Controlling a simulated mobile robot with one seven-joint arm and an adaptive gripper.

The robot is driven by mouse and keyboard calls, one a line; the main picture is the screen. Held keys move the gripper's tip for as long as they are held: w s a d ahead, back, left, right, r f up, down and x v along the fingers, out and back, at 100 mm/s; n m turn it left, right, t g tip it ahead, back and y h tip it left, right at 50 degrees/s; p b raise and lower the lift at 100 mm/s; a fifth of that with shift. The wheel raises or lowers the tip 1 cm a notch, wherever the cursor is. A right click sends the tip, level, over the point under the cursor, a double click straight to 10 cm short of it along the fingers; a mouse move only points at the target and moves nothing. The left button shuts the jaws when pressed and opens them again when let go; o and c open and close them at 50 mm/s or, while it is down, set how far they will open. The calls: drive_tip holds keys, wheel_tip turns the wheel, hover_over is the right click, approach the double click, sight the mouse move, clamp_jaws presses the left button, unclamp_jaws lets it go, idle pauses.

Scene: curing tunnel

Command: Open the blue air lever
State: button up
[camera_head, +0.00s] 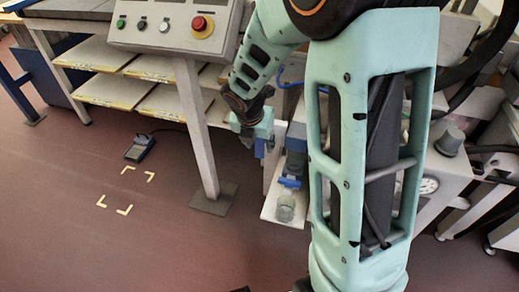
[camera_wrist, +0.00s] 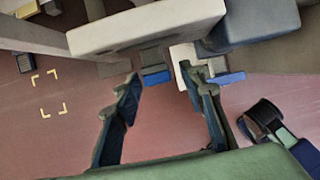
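My gripper (camera_head: 262,146) points down beside the air unit in the head view. In the wrist view its two fingers (camera_wrist: 163,78) are spread wide with a clear gap and nothing held. A grey air unit with a blue part (camera_head: 290,182) and a clear bowl (camera_head: 285,206) is on a white bracket (camera_head: 270,205), just right of and below the gripper. In the wrist view a small grey block with a blue edge (camera_wrist: 155,77) shows between the fingertips, and a blue strip (camera_wrist: 230,78) lies by the right finger. I cannot tell which blue part is the lever.
A control box (camera_head: 175,25) with a red button stands on a post (camera_head: 197,125) left of my gripper. Shelves with pale boards (camera_head: 120,88) lie behind it. A foot pedal (camera_head: 140,147) is on the floor. A machine with a gauge (camera_head: 428,186) is at right. Floor at lower left is clear.

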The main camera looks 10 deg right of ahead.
drive_tip(key=shift+x, duration=1.05)
clamp_jaws()
